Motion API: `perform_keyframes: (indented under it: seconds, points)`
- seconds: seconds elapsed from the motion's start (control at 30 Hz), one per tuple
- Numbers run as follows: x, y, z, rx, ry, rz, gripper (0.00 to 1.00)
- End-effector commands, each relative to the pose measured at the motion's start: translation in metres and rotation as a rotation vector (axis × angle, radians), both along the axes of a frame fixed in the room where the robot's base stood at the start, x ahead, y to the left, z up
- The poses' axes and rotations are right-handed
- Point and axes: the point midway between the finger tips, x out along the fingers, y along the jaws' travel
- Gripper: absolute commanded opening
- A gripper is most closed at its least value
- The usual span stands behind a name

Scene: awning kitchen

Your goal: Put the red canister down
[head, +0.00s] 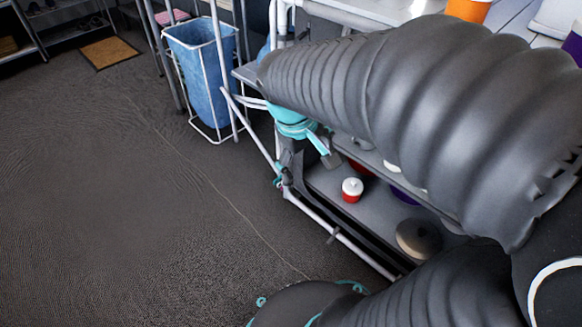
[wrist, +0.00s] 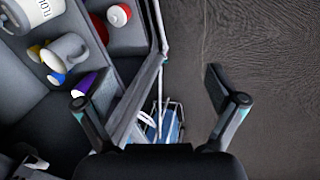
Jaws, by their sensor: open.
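The red canister (head: 352,196) with a white knobbed lid stands upright on the lower shelf in the head view. My arm hides part of the shelves.
The shelf (head: 325,187) has white tube rails along its front. A dark round object (head: 419,238) sits right of the canister. A blue laundry bag (head: 198,75) hangs in a white frame at the back. A grey mug (wrist: 66,47) shows in the wrist view. Open floor lies left.

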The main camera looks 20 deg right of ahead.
Motion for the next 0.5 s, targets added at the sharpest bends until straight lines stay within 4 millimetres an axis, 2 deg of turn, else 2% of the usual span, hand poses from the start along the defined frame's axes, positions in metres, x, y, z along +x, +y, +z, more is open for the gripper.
perform_keyframes:
  seconds: [0.1, 0.3, 0.5]
  points:
    - [-0.024, 0.016, 0.016, 0.08, -0.11, -0.045, 0.94]
    - [-0.058, 0.04, 0.034, 0.215, -0.271, -0.11, 0.94]
    - [-0.078, 0.055, 0.042, 0.302, -0.366, -0.145, 0.94]
